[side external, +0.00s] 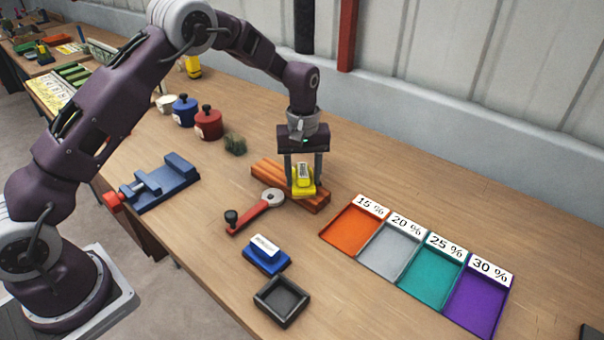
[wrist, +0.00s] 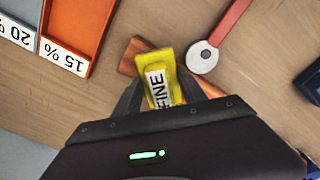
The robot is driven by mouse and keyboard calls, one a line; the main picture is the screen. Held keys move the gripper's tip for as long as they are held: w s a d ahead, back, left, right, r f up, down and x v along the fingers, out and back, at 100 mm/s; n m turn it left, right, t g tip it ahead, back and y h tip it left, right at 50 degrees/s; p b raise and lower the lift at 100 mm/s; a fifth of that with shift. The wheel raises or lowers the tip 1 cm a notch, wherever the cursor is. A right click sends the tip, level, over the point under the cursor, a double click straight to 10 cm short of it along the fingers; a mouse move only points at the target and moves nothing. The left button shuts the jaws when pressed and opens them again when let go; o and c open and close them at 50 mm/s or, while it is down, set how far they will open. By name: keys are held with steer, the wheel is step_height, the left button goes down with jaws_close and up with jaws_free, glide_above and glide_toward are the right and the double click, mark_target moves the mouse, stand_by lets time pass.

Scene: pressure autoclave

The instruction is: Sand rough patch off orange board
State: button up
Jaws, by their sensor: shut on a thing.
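The orange board (side external: 266,171) is a long wooden block lying on the workbench, running from upper left to lower right in the side view. My gripper (side external: 304,179) points down over the board's right half. It is shut on a yellow sanding block (side external: 304,191) with a white label, which reads "FINE" in the wrist view (wrist: 159,82). The sanding block is on or just above the board's top; I cannot tell if they touch. The board's end also shows in the wrist view (wrist: 132,56). The rough patch cannot be made out; the block and gripper may hide it.
A red-handled tool with a grey ring (side external: 254,211) lies close in front of the board. A blue block with a white label (side external: 265,253) and a black square tray (side external: 281,300) stand nearer. Percent-labelled trays (side external: 354,230) lie right. A blue vise (side external: 160,184) stands left.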

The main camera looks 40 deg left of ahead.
mark_target(273, 170)
steer(key=shift+a, duration=5.05)
step_height(273, 170, up, 8)
